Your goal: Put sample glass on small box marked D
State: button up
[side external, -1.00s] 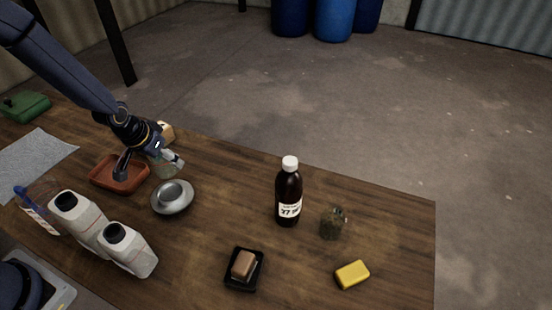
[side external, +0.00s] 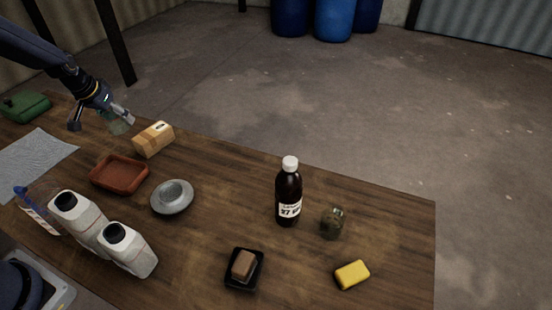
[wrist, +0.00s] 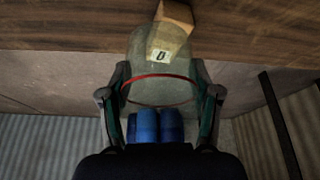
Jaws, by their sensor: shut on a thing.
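My gripper (side external: 104,117) is shut on a clear sample glass (side external: 121,126), held in the air over the far left of the table. In the wrist view the glass (wrist: 142,48) sits between both fingers (wrist: 160,95), with a red ring around it. The small cardboard box (side external: 153,138) stands near the table's far edge, just right of the glass in the side view. In the wrist view the box (wrist: 176,13) is beyond the glass, and its D label (wrist: 159,55) shows through the glass. The glass and box look apart.
A red tray (side external: 119,187) and a grey dish (side external: 172,208) lie in front of the box. White jugs (side external: 85,218), a dark bottle (side external: 288,195), a jar (side external: 333,224), a black soap dish (side external: 232,283) and a yellow block (side external: 352,274) stand elsewhere. A green container (side external: 25,106) is far left.

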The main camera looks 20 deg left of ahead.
send_near(150, 133)
jog(key=shift+w+a+f, duration=0.15)
jog(key=shift+w+f, duration=0.3)
jog(key=shift+w, duration=0.1)
jog(key=shift+w+a+f, duration=0.15)
jog(key=shift+w+f, duration=0.3)
jog(key=shift+w, duration=0.05)
jog(key=shift+w+f, duration=0.15)
jog(key=shift+f, duration=1.55)
jog(key=shift+f, duration=0.1)
jog(key=o, duration=1.4)
jog(key=shift+f, duration=0.1)
